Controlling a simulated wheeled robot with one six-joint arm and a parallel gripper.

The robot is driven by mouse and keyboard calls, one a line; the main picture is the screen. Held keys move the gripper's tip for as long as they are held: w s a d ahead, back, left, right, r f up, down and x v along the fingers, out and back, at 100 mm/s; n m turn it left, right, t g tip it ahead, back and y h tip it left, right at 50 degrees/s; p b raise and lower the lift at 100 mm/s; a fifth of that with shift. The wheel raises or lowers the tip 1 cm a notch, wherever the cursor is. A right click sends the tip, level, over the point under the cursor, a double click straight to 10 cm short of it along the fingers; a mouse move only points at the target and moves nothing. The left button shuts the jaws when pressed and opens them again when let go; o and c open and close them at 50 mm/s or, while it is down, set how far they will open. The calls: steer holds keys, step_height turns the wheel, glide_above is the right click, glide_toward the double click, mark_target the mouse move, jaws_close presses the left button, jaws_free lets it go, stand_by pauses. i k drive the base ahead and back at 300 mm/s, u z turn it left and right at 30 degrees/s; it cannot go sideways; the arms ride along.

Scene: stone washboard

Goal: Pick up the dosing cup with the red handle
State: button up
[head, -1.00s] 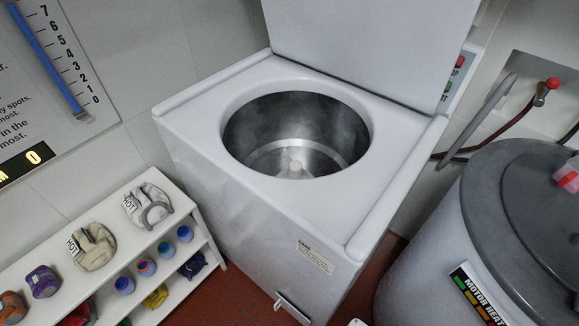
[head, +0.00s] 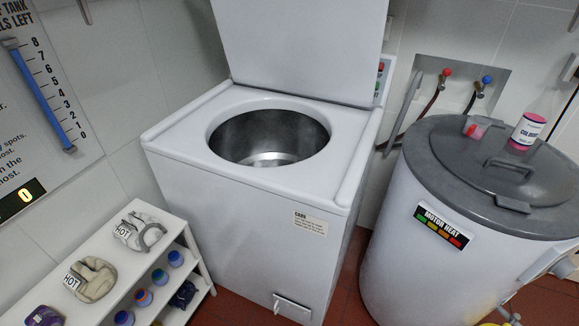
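The dosing cup (head: 475,128) is a small clear, pinkish cup with a red part, seen in the head view. It stands on the grey lid (head: 435,150) of the round white tank at the right, near the lid's back left side. A white bottle with a pink base and a "COLOUR" label (head: 529,130) stands just right of it. I do not see my gripper in this view, and nothing is seen touching the cup.
The open white washing machine (head: 250,185) stands left of the tank (head: 405,240), its lid raised. The grey lid has a raised handle (head: 510,168). A low white shelf (head: 105,270) with mitts and small jars is at left. Red floor (head: 345,295) shows between the machines.

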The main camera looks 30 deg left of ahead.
mark_target(476, 127)
steer(key=z, duration=0.8)
steer(key=i, duration=0.75)
steer(key=u, duration=2.5)
steer(key=i, duration=0.5)
steer(key=u, duration=0.05)
steer(key=k, duration=1)
steer(key=u, duration=1)
steer(key=i, duration=0.75)
steer(key=z, duration=0.9)
